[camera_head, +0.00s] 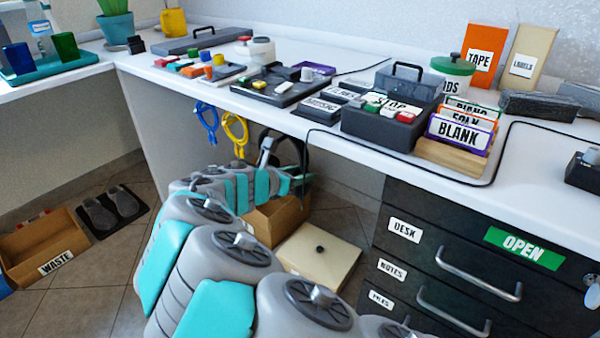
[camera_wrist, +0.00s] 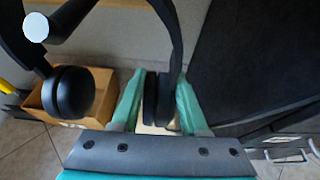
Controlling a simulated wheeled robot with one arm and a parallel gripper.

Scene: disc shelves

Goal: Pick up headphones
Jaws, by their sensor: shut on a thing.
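The black headphones (camera_wrist: 68,92) show in the wrist view, one round ear cup at the left and the other between my fingers. My gripper (camera_wrist: 158,104) has teal fingers shut on that right ear cup, one on each side. A dark peg with a white end (camera_wrist: 35,27) is at the upper left, close to the headband; I cannot tell whether the band still rests on it. In the head view, my gripper (camera_head: 298,180) is under the desk's front edge, and my arm partly hides the headphones there.
The white desk top (camera_head: 340,135) overhangs close above. Blue (camera_head: 207,122) and yellow (camera_head: 235,130) looped items hang to the left. A cardboard box (camera_head: 275,222) and a cream lidded box (camera_head: 320,255) stand on the floor below. The dark drawer unit (camera_head: 455,270) is at the right.

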